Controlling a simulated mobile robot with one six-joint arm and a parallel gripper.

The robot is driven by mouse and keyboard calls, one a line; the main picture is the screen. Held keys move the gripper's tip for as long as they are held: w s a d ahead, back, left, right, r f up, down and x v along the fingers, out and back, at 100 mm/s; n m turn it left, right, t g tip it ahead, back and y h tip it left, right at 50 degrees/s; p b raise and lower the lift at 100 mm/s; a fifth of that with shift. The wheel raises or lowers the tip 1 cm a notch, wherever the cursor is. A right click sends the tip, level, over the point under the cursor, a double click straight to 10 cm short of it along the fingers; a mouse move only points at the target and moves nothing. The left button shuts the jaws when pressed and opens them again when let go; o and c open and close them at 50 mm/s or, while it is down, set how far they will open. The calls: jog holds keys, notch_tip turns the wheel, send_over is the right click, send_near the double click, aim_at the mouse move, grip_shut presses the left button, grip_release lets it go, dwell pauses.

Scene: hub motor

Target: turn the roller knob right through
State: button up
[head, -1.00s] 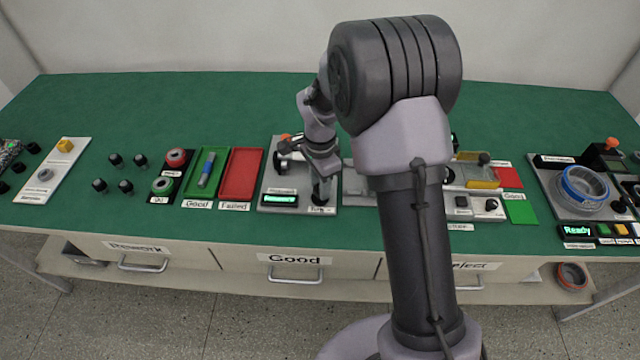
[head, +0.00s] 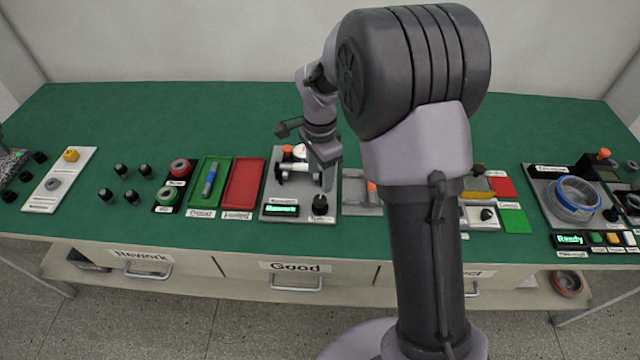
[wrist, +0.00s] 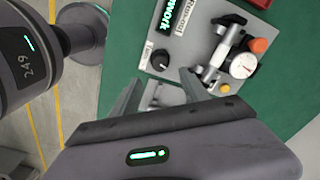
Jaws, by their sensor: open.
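The roller knob (head: 320,204) is a small black knob at the front right corner of the grey gauge plate (head: 272,190). In the wrist view the knob (wrist: 160,60) stands just beyond and between the fingertips, with its pointer turn hard to read. My gripper (head: 328,186) is open and empty, above and behind the knob in the head view. In the wrist view both fingers of my gripper (wrist: 163,78) show apart, with neither touching the knob. The plate's display (wrist: 171,16) is lit green and reads Rework.
A dial gauge (wrist: 243,65) and an orange button (wrist: 260,46) stand on the same plate. A green tray (head: 222,172) holding a blue-grey part and a red tray (head: 244,184) lie to the left. My arm hides part of the bench to the right.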

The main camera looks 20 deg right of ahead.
notch_tip(320, 180, up, 9)
jog(key=p, duration=0.2)
jog(key=shift+f, duration=0.15)
